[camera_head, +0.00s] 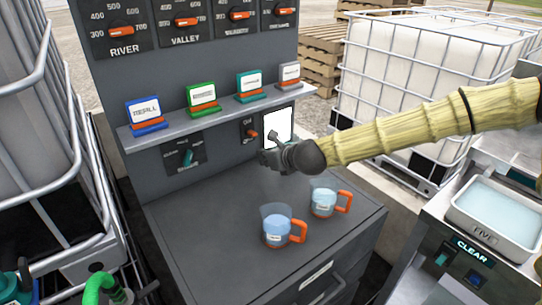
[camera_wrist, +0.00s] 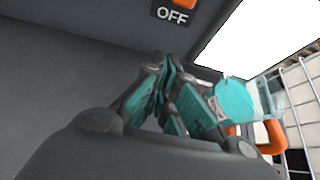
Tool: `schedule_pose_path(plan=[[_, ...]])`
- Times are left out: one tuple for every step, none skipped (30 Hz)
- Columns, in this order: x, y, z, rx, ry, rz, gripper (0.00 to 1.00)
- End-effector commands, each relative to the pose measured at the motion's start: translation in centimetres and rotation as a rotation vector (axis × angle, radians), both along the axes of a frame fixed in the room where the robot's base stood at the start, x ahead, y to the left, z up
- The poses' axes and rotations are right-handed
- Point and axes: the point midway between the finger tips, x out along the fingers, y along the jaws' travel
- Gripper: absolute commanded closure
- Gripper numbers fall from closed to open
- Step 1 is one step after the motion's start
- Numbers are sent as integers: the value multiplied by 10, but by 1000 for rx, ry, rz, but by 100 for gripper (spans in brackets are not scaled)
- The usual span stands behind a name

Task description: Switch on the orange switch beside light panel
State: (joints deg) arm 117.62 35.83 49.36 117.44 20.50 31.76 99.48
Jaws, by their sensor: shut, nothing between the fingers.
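The orange switch (camera_head: 252,134) is on the grey cabinet's upright face under the shelf, with an "ON" label above it. Its lever position is too small to tell. In the wrist view only an orange part of the switch (camera_wrist: 185,3) shows at the top edge, above an "OFF" label. The light panel (camera_head: 279,124) is a bright white rectangle just right of the switch; it also fills the top right of the wrist view (camera_wrist: 255,38). My gripper (camera_head: 272,134) is shut and empty, in front of the panel's lower left, close right of the switch. Its teal-padded fingers (camera_wrist: 163,68) show in the wrist view.
Two mugs with orange handles, one nearer (camera_head: 277,231) and one farther (camera_head: 323,203), stand on the cabinet top below my gripper. A shelf (camera_head: 220,116) with several label stands juts out above the switch. A teal switch (camera_head: 188,157) is to the left. Caged tanks flank the cabinet.

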Motion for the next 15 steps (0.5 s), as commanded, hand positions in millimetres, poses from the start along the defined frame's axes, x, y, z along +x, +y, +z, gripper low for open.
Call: schedule_pose_path(plan=[[4, 3, -2, -1, -1, 1, 100], [7, 5, -4, -1, -1, 1, 100], [9, 7, -6, -2, -1, 2, 100], [12, 8, -8, -1, -1, 1, 100], [13, 9, -5, -1, -3, 0, 100], [14, 9, 2, -1, -4, 1, 100], [14, 9, 5, -1, -4, 1, 100], [14, 10, 8, -1, -4, 1, 100], [15, 10, 12, 0, -4, 2, 100], [15, 11, 14, 0, -3, 1, 100], [15, 11, 16, 0, -2, 2, 100], [16, 12, 20, 0, -2, 2, 100], [16, 12, 23, -1, -3, 2, 100], [16, 12, 24, -1, -3, 2, 100], [17, 12, 27, -1, -3, 2, 100]])
